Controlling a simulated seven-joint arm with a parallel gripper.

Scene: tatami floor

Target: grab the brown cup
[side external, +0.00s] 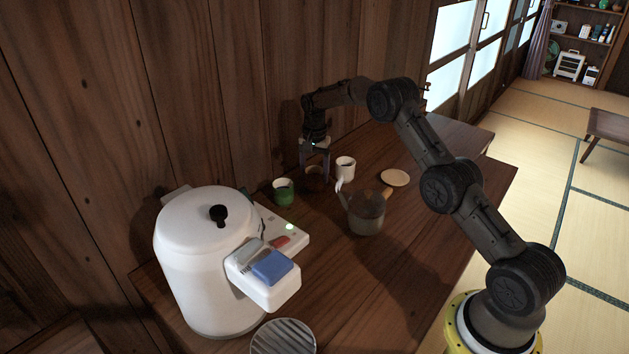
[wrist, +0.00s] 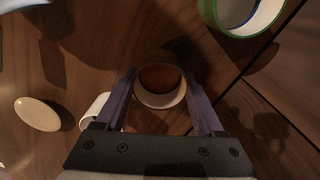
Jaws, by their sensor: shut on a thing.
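The brown cup (side external: 315,180) is near the wooden wall on the dark table, partly hidden behind my gripper's fingers. In the wrist view its round opening (wrist: 160,100) lies between the two fingers. My gripper (side external: 314,176) points down, with one finger on each side of the cup, and is shut on it. The fingers also show in the wrist view (wrist: 163,92). The cup looks upright. I cannot tell whether its base is touching the table.
A green cup (side external: 283,194) stands left of the brown cup, and a white cup (side external: 345,170) stands close on its right. A teapot (side external: 366,217), a pale saucer (side external: 395,178) and a large white cooker (side external: 204,265) are also on the table. The wall is close behind.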

